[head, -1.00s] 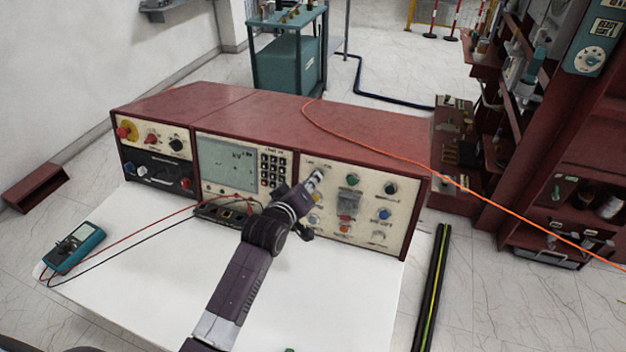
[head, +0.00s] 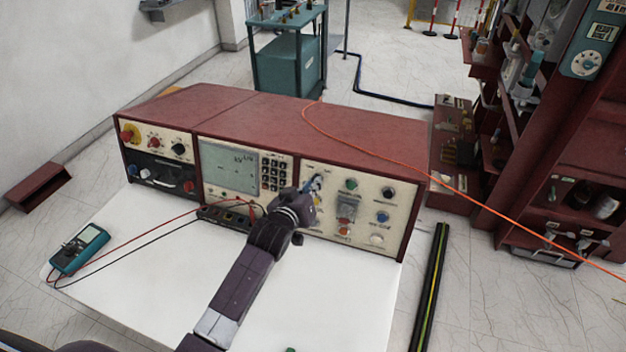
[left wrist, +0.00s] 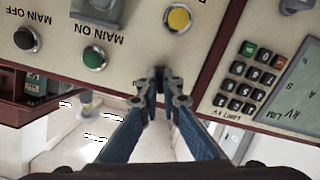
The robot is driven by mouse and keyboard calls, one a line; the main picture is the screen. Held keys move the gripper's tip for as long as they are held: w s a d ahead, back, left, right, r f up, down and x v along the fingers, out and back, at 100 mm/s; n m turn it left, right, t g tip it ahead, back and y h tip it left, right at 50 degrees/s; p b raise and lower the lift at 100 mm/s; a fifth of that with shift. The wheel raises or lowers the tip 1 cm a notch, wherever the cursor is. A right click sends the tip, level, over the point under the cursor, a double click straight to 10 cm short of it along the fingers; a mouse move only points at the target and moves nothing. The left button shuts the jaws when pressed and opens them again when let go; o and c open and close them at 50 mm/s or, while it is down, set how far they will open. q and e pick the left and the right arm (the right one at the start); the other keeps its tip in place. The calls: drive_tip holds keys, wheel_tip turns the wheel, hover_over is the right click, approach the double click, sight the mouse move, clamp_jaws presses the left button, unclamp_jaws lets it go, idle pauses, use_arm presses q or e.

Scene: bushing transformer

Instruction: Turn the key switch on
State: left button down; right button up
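The control console (head: 235,118) is red with cream front panels. Its right panel (head: 385,235) bears the key switch place at the upper left, which my left gripper (head: 314,184) covers in the head view. In the left wrist view, the panel appears upside down. There my left gripper (left wrist: 160,80) has its fingertips close together at that spot, with a small dark part between them. That part looks like the key, but contact is unclear. The green MAIN ON button (left wrist: 94,57) and a yellow button (left wrist: 178,18) lie beside it. My right gripper is out of view.
A keypad (left wrist: 245,75) is near the fingers. A teal multimeter (head: 79,248) with red and black leads lies on the white table (head: 140,290). An orange cable (head: 375,158) crosses the console top. Shelves (head: 520,130) stand at the right.

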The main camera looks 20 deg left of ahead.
use_arm(q)
drive_tip(key=m+y+p, duration=0.1)
drive_tip(key=m+p, duration=0.1)
drive_tip(key=m, duration=1)
drive_tip(key=shift+p, duration=0.4)
drive_tip(key=shift+m, duration=0.3)
drive_tip(key=c, duration=2.2)
unclamp_jaws()
drive_tip(key=shift+d, duration=0.1)
drive_tip(key=shift+o, duration=0.2)
drive_tip(key=v, duration=1.2)
